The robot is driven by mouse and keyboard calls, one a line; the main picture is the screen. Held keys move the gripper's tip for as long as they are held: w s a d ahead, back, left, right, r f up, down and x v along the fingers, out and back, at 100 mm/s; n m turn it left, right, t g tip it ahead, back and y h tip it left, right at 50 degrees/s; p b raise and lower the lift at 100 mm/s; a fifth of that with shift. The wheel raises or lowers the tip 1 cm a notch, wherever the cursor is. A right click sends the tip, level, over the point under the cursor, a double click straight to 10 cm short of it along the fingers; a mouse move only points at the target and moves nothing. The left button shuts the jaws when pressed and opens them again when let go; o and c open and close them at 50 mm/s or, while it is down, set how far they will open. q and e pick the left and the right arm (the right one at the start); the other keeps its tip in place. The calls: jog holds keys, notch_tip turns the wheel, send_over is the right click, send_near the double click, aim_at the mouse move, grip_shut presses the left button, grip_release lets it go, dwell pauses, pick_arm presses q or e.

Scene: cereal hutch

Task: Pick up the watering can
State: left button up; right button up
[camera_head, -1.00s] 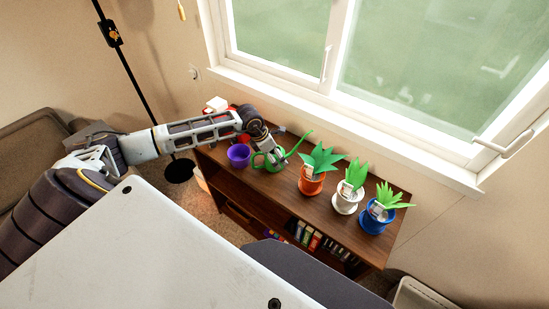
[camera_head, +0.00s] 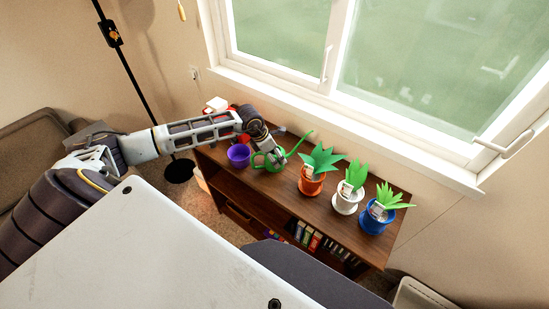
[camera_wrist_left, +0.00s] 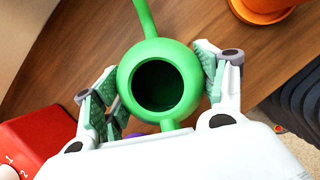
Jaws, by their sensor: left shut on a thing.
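The green watering can (camera_head: 274,164) stands on the wooden shelf top, between a purple pot and an orange pot. Its thin spout points up and to the right in the head view. In the left wrist view the can (camera_wrist_left: 183,62) shows its round dark opening from above, with the spout toward the top. My left gripper (camera_head: 277,157) is around the can's body from above, and in the wrist view its fingers (camera_wrist_left: 160,88) are shut on the can from both sides. The can's handle is mostly hidden in the wrist view. My right gripper is not in view.
A purple pot (camera_head: 238,155) stands left of the can. Potted plants in orange (camera_head: 311,181), white (camera_head: 345,202) and blue (camera_head: 374,220) pots line the shelf (camera_head: 335,228) to the right. A red object (camera_wrist_left: 38,140) lies near my gripper. The window is behind.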

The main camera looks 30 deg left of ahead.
pick_arm(q)
jog(key=shift+r, duration=0.1)
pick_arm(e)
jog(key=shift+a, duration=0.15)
pick_arm(q)
jog(key=shift+r, duration=0.8)
notch_tip(320, 180, up, 7)
jog(key=shift+f+b, duration=0.15)
jog(key=shift+b, duration=0.45)
jog(key=shift+r, duration=0.8)
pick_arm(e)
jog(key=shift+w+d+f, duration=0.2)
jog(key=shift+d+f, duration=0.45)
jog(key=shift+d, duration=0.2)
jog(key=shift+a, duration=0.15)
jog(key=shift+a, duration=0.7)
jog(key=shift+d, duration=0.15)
